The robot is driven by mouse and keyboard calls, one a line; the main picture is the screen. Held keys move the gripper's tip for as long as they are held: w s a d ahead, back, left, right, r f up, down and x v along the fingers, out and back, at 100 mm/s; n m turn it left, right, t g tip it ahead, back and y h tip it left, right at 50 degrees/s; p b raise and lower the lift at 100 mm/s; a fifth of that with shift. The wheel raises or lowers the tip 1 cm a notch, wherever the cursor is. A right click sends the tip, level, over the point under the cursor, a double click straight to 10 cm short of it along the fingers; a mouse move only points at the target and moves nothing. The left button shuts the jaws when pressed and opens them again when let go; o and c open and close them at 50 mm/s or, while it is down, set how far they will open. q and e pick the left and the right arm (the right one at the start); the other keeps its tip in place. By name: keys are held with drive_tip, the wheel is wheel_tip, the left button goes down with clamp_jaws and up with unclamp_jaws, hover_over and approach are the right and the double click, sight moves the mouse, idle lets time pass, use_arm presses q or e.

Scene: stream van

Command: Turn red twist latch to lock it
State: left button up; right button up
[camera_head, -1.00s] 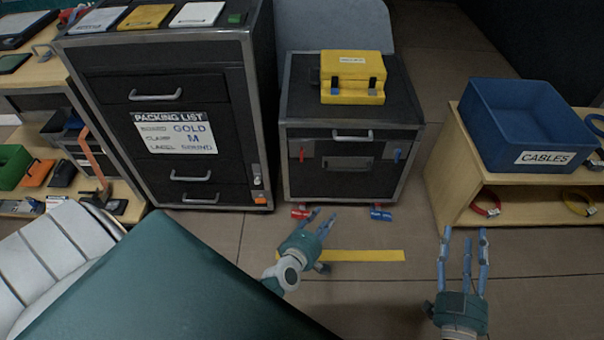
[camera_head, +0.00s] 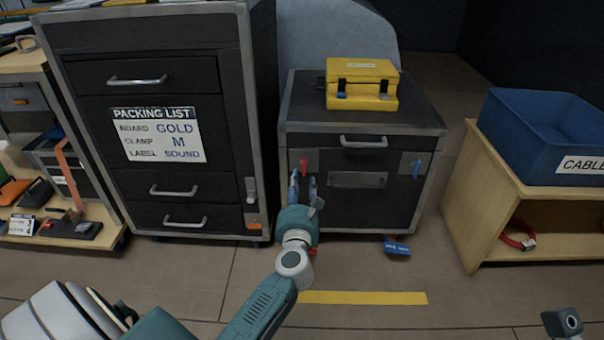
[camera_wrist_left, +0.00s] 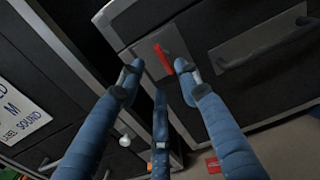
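The red twist latch (camera_head: 303,167) is on a grey plate at the left of the black case's front (camera_head: 345,208). In the head view it points roughly upright. In the left wrist view the red latch (camera_wrist_left: 183,65) shows just beyond the fingertips, between the two upper fingers. My left gripper (camera_head: 303,182) is right in front of the latch, its fingers spread open; contact with the latch cannot be made out. In the left wrist view, my left gripper (camera_wrist_left: 158,85) has nothing between its fingers. My right gripper is out of view.
A blue latch (camera_head: 416,168) is at the right of the same case front. A yellow case (camera_head: 362,82) sits on top. A tall black cabinet (camera_head: 160,60) stands close on the left, and a wooden shelf with a blue bin (camera_head: 545,140) stands on the right.

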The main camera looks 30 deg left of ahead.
sight(304, 165)
use_arm(q)
drive_tip(key=b+x, duration=0.2)
drive_tip(key=x, duration=0.6)
drive_tip(key=shift+s+d, duration=0.1)
drive_tip(key=shift+c, duration=0.6)
drive_tip(key=shift+f, duration=0.1)
clamp_jaws()
